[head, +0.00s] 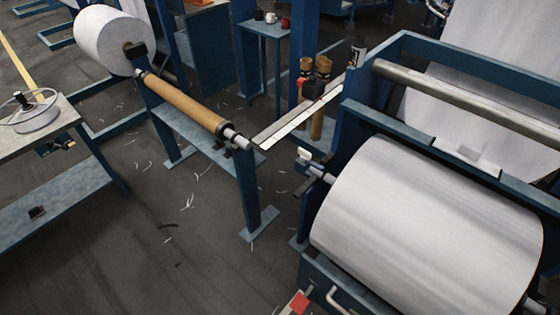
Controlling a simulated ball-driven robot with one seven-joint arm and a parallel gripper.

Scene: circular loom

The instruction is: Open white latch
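A small white latch (304,155) sits at the left end of the shaft of the large white fabric roll (425,225), by the blue machine frame (343,140). It is small in the head view, and I cannot tell whether it is open or shut. The grey shaft end (318,172) shows just below and right of it. My gripper is not in view.
A brown core tube (185,103) lies on a blue stand (250,190) at left of centre. A long flat bar (300,112) runs between stand and machine. A workbench (40,120) with a reel stands at left. Dark floor (190,255) with white scraps is free between.

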